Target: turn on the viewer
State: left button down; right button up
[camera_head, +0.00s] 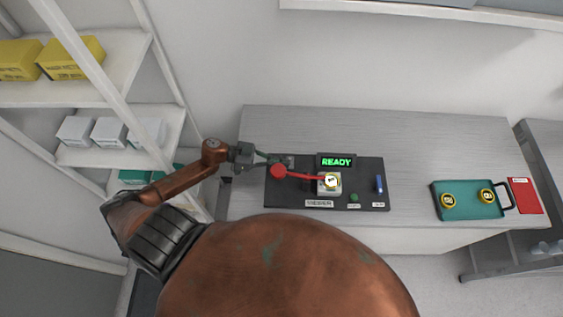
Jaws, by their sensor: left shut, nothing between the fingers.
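The viewer is a dark flat panel (300,198) on the grey bench, with a lit green "READY" display (336,162) at its back edge. A red arm with a round red end (278,171) reaches across to a pale block (328,189) bearing a yellow-ringed disc (331,180). A green button (354,197) and a blue upright piece (379,184) are on the panel's right part. My left gripper (272,159) is shut and empty at the panel's back-left corner, close to the red round end. Whether it touches anything there is unclear. My right gripper is out of view.
A teal case (468,211) with two yellow-ringed discs lies on the bench's right, beside a red card (525,195). Shelves with white boxes (109,132) and yellow boxes (70,57) stand at left. The bench (420,140) is clear behind the panel.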

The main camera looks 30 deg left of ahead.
pick_arm(q)
jog(key=r+p, duration=0.3)
jog(key=shift+s+r, duration=0.25)
jog(key=shift+r, duration=0.15)
jog(key=b+v, duration=0.2)
jog(key=v, duration=0.7)
jog(key=shift+s+a+f, duration=0.2)
jog(key=shift+s+a, duration=0.05)
jog(key=shift+s, duration=0.15)
